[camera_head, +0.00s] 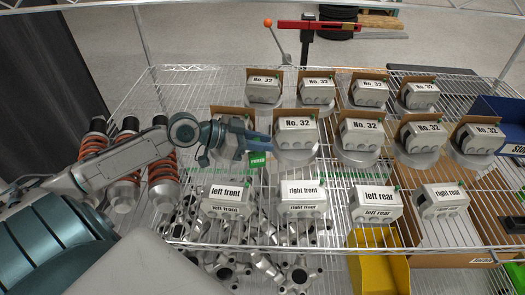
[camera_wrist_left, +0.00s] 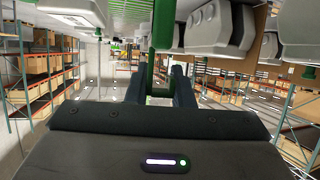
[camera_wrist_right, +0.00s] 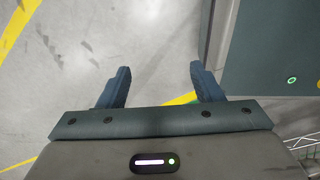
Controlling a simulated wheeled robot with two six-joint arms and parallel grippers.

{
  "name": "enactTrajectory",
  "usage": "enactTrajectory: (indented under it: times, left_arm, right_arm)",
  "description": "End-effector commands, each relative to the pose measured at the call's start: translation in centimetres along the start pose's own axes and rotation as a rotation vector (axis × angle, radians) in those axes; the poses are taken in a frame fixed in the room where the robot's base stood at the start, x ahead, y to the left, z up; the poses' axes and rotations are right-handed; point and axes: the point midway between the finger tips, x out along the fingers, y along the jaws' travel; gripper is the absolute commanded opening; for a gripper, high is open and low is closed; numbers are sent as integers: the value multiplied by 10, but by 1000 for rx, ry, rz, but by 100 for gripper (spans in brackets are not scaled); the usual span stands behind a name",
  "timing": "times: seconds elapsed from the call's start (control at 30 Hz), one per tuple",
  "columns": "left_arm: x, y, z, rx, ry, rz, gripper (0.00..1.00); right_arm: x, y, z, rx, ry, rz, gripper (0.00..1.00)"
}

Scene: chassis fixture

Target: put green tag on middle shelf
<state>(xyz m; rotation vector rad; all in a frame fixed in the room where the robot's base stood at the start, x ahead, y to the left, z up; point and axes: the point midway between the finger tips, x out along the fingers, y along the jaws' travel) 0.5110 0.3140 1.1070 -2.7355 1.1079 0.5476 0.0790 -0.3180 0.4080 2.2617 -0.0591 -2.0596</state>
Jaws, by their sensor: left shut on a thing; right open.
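My left gripper (camera_head: 258,142) is shut on a green tag (camera_head: 258,160), which hangs below the fingers in the head view, above the wire rack (camera_head: 330,228). In the left wrist view the green tag (camera_wrist_left: 163,40) stands upright between the two dark fingers (camera_wrist_left: 158,88). Beside the gripper is a grey housing marked No. 32 (camera_head: 297,132); whether they touch I cannot tell. Part of another housing is hidden behind my left gripper. My right gripper (camera_wrist_right: 157,85) is open and empty above the floor in the right wrist view; it is not in the head view.
Several No. 32 housings stand in two rows on the rack. In front are housings marked left front (camera_head: 227,197), right front (camera_head: 302,197), left rear (camera_head: 375,203) and right rear (camera_head: 442,199). Orange-sprung shock absorbers (camera_head: 163,180) stand left. A yellow bin (camera_head: 380,270) is at lower right.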

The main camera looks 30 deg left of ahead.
Motion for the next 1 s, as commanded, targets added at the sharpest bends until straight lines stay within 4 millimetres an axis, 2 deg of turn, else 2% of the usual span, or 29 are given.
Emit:
enactTrajectory:
  times: [0.13,0.37,0.67,1.0]
  left_arm:
    - [6,0,14,-8,2,0,0]
    - [15,0,36,-4,1,0,0]
    - [16,0,39,0,0,0,0]
    - [20,0,48,0,0,0,0]
  right_arm:
    - [-5,-6,-10,3,12,-6,60]
    - [-10,-14,-7,7,8,-16,60]
    - [-9,-12,-4,6,5,-13,60]
    - [2,-5,-3,2,4,-5,60]
